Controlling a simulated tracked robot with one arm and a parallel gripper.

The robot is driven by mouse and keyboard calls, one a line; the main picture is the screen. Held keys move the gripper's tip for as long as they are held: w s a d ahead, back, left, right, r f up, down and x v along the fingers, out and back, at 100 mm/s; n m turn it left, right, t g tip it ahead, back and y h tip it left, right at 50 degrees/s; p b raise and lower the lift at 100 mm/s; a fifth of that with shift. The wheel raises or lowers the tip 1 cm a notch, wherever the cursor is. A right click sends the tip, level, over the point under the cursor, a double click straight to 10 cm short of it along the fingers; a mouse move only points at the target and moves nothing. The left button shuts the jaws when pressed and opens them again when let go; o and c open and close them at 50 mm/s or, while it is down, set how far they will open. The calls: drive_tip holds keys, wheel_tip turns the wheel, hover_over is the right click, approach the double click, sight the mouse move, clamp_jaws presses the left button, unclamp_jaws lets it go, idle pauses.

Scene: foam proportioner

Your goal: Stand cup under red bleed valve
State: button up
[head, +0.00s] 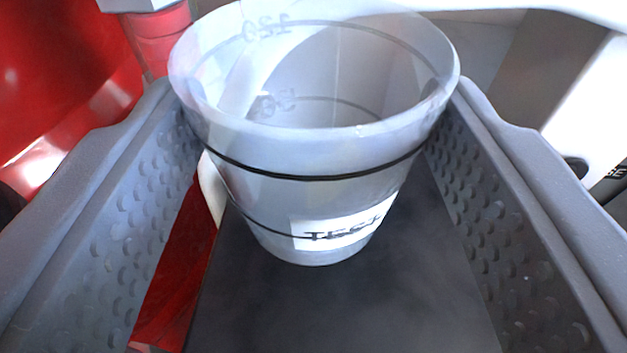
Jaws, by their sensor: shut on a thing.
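A translucent cup (320,150) with black ring lines, graduation numbers and a white label reading roughly "TEST" stands between the two textured grey fingers of my gripper (318,130). The fingers press on the cup from left and right near its rim, so the gripper is shut on it. The cup is upright in the picture, its mouth open toward the camera, and it looks empty. Whether its base touches the dark surface below cannot be told. The red bleed valve cannot be made out for certain; a red cylindrical part (160,38) with a grey top shows at the upper left.
A dark flat surface (340,310) lies below the cup. A large glossy red body (60,90) fills the left side, close to the left finger. A white curved shape (530,8) passes behind the cup at the top, and a white part (595,110) stands at right.

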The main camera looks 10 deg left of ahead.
drive_tip(key=shift+f, duration=0.9)
drive_tip(key=o, duration=1)
drive_tip(key=shift+r, duration=0.1)
drive_tip(key=shift+c, duration=0.2)
drive_tip(key=p+v, duration=0.2)
drive_tip(key=v, duration=1)
drive_tip(key=shift+s+d, duration=0.1)
